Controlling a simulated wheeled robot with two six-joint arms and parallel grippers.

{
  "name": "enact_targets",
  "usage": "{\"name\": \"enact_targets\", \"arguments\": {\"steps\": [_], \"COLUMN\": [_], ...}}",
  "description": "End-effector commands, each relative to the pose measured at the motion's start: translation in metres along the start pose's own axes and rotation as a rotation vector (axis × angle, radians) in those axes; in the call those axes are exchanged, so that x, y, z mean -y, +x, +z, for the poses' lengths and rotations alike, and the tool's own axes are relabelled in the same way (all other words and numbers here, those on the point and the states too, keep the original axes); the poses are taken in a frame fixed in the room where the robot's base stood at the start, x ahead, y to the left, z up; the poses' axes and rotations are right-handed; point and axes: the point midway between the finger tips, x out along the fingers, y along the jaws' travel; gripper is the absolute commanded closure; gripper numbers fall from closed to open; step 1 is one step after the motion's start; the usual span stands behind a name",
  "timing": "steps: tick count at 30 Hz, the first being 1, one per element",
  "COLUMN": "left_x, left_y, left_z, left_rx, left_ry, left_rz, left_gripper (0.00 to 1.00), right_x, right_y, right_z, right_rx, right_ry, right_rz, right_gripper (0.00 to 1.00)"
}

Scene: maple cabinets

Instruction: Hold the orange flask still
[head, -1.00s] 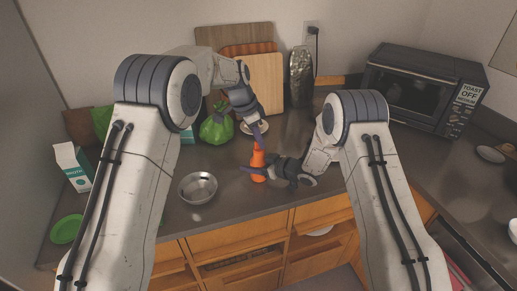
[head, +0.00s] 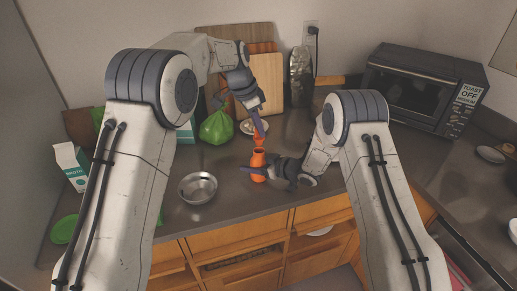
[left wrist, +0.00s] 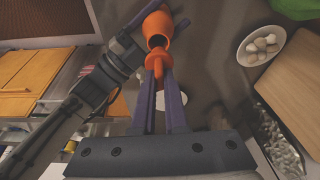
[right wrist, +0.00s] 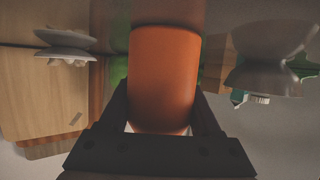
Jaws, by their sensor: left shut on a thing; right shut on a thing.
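The orange flask (head: 258,162) stands upright near the counter's front edge, its open mouth showing in the left wrist view (left wrist: 158,24). My right gripper (head: 260,173) is shut on its body, with a finger on each side in the right wrist view, where the orange wall (right wrist: 164,80) fills the middle. My left gripper (head: 260,134) is above the flask, pointing down, shut on a small orange cap (left wrist: 157,66). The cap (head: 259,141) is apart from the flask, just above its mouth. The flask's lower part is partly hidden by my right gripper.
A metal bowl (head: 198,187) is left of the flask. A green bag (head: 216,127) and cutting boards (head: 266,80) stand behind. A carton (head: 72,165) is far left, a toaster oven (head: 418,90) back right. Counter right of the green bag is partly clear.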

Motion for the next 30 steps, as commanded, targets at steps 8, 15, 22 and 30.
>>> {"name": "enact_targets", "arguments": {"steps": [8,15,22,30], "left_x": [0.001,0.0,0.0,0.0], "left_y": [-0.017,-0.027,-0.028,-0.028], "left_z": [-0.005,-0.008,-0.009,-0.009], "left_rx": [-0.001,0.0,0.0,0.0], "left_ry": [0.001,0.001,0.001,0.0], "left_rz": [-0.002,-0.001,-0.001,-0.001], "left_gripper": [1.0,1.0,1.0,1.0], "right_x": [0.0,0.0,0.0,0.0], "right_y": [0.0,0.0,0.0,0.0], "right_z": [-0.001,-0.001,-0.001,-0.001], "right_rx": [-0.002,-0.002,-0.002,-0.002], "right_ry": [-0.001,-0.001,-0.001,-0.001], "right_rz": [0.0,0.0,0.0,0.0], "right_gripper": [1.0,1.0,1.0,1.0]}}
